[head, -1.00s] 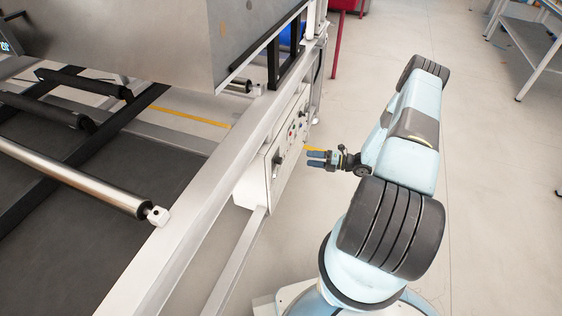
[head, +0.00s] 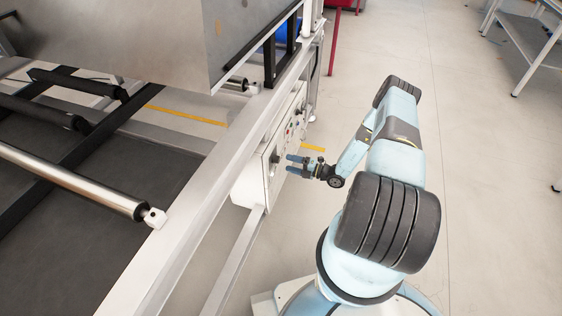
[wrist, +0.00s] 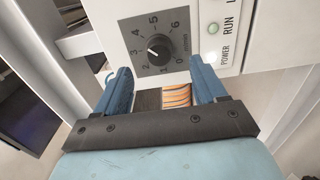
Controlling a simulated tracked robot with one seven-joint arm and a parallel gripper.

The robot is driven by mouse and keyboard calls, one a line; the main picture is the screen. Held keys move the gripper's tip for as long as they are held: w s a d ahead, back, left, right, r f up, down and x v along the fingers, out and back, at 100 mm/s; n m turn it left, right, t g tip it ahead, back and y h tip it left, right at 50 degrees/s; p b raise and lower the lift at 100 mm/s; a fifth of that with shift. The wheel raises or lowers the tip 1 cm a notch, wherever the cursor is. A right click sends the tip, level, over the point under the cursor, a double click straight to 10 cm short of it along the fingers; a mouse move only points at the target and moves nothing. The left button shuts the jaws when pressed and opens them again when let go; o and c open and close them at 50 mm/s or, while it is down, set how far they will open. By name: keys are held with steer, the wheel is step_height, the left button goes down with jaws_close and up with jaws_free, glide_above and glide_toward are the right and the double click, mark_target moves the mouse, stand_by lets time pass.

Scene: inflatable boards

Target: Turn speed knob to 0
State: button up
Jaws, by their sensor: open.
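The speed knob (wrist: 159,47) is a round black knob on a dark square dial plate with white numbers, in the upper middle of the wrist view. Its white mark points to the lower left, roughly toward the 2–3 side; the exact value is hard to read. In the head view the knob (head: 276,158) is a small dark shape on the white control panel (head: 270,187). My gripper (head: 291,164) is open and empty in front of the panel, its blue fingers toward it. In the wrist view the gripper (wrist: 160,68) has its fingers apart, below and either side of the dial.
A green RUN light (wrist: 213,28) and a white POWER light (wrist: 211,57) sit right of the dial. The metal frame rail (head: 205,180) runs above the panel. Rollers (head: 75,180) lie to the left. Open floor (head: 480,200) is at the right.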

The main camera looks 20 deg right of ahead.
mark_target(276, 159)
steer(key=shift+x, duration=2.85)
steer(key=shift+c, duration=0.5)
steer(key=c, duration=1)
steer(key=shift+o, duration=0.2)
